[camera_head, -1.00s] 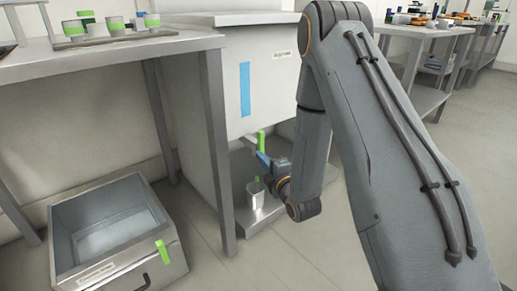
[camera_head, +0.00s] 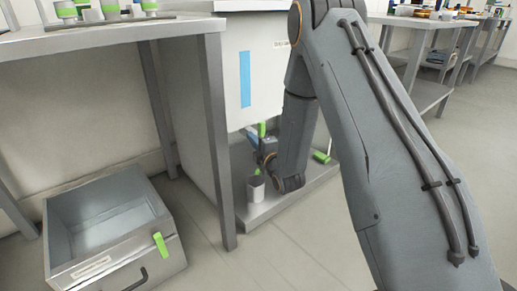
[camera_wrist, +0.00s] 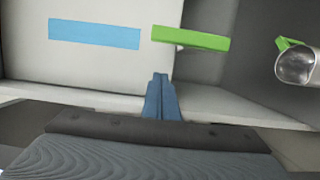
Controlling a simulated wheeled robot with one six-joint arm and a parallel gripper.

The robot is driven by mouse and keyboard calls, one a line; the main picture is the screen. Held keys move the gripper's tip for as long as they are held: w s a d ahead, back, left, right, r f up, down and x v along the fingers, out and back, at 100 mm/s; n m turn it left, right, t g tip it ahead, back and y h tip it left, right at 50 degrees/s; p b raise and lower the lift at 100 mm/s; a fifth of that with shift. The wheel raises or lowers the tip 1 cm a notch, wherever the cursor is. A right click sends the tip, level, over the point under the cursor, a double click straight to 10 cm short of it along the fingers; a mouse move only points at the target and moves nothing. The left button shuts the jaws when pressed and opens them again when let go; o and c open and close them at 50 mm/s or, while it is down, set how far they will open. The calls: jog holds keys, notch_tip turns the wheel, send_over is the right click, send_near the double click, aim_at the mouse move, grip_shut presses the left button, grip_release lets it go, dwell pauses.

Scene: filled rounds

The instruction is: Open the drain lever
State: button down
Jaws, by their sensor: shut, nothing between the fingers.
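The green drain lever (camera_head: 262,129) is a short bar at the lower front of the white tank (camera_head: 270,85). It stands upright, in line with the blue strip (camera_head: 245,79). In the wrist view the lever (camera_wrist: 190,38) lies ahead of my gripper (camera_wrist: 160,78), with a visible gap to the fingertips. My gripper (camera_head: 255,140) is shut and empty, beside and slightly below the lever in the head view. My own arm hides part of the tank and stand. A small metal cup (camera_head: 256,189) stands below; it also shows in the wrist view (camera_wrist: 297,66).
The tank is over a low metal shelf (camera_head: 285,204) with another green piece (camera_head: 321,157) at its right. A table leg (camera_head: 218,150) stands close left. An open grey drawer box (camera_head: 110,240) is on the floor at left. Floor at right is clear.

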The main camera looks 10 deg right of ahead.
jog(key=shift+w+d+b, duration=0.95)
jog(key=shift+w+d, duration=0.65)
jog(key=shift+w, duration=0.15)
